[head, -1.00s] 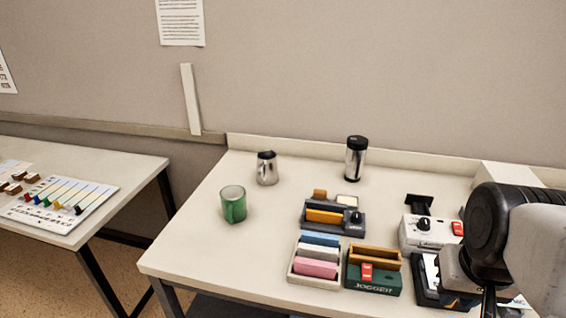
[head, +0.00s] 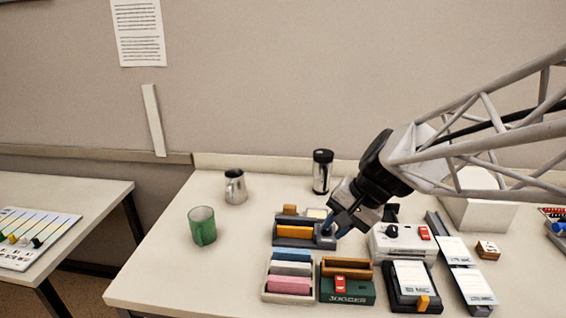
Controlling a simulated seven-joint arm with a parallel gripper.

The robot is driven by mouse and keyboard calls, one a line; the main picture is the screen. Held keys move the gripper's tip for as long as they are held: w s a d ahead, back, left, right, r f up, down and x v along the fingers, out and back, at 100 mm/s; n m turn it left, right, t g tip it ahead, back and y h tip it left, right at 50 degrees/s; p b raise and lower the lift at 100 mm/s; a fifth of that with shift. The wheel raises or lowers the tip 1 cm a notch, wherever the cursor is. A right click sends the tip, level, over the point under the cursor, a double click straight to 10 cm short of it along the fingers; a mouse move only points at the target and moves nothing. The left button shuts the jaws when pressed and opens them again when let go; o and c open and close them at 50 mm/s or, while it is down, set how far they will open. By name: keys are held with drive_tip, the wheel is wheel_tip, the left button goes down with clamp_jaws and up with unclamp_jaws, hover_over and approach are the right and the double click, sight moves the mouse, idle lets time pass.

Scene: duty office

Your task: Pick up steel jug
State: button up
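My gripper (head: 336,226) comes in from the right and points down and left, over the grey device with the orange block. It is well to the right of the jug and apart from it. The fingertips are small and dark against the device, so I cannot tell how far apart they are.
A green mug (head: 202,226) stands in front of the jug. A steel flask with a black lid (head: 322,172) stands between jug and arm at the back. A tray of coloured blocks (head: 289,275) and a green jogger box (head: 347,290) lie in front.

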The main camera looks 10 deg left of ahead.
drive_tip(key=w+a+f+m+y, duration=0.2)
drive_tip(key=w+a+f+y, duration=0.1)
drive_tip(key=w+a, duration=0.45)
drive_tip(key=w+a+f+m+y, duration=0.2)
drive_tip(key=w+a, duration=0.5)
drive_tip(key=w, duration=0.2)
drive_tip(key=m+t+y, duration=0.2)
drive_tip(key=m+y, duration=0.1)
drive_tip(key=m, duration=0.3)
approach(234, 189)
drive_tip(key=s+a+f, duration=0.2)
drive_tip(key=s, duration=0.1)
drive_tip(key=shift+a, duration=0.3)
drive_tip(key=shift+f, duration=0.1)
drive_tip(key=shift+x, duration=1.3)
drive_tip(key=shift+x, duration=2.55)
